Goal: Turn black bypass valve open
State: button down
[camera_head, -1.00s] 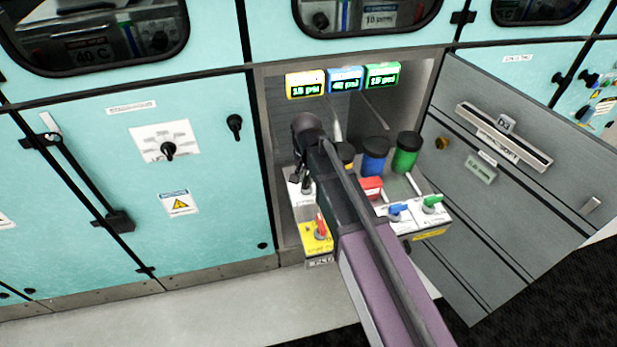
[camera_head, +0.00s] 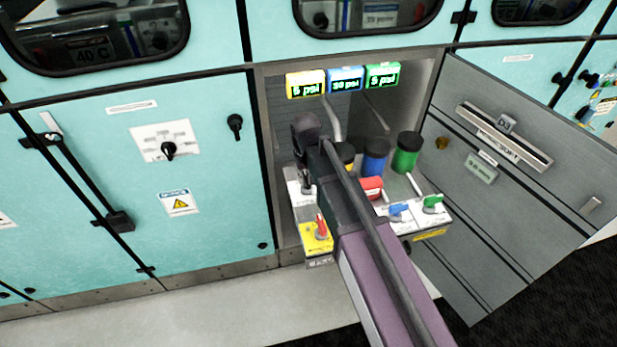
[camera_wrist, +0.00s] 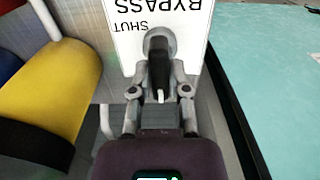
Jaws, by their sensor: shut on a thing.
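The black bypass valve (camera_wrist: 158,68) shows in the wrist view on a white plate (camera_wrist: 124,42). The plate reads BYPASS and SHUT, upside down in this view. My gripper (camera_wrist: 160,88) has its two fingers closed around the valve's black handle, with a pale tip pointing toward my wrist. In the head view my arm covers much of the cabinet's inside, and the valve is hard to make out beside the arm.
Yellow (camera_head: 305,84), blue (camera_head: 346,79) and green (camera_head: 382,76) psi displays hang above. Blue (camera_head: 375,157) and green (camera_head: 408,153) cylinders stand right of my arm. A red-handled valve (camera_head: 321,227) sits on a yellow plate below. The open cabinet door (camera_head: 500,215) bounds the right.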

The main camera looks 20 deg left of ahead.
jog(key=shift+d, duration=0.1)
jog(key=c, duration=0.6)
grip_release()
jog(key=shift+c, duration=0.2)
jog(key=shift+o, duration=0.2)
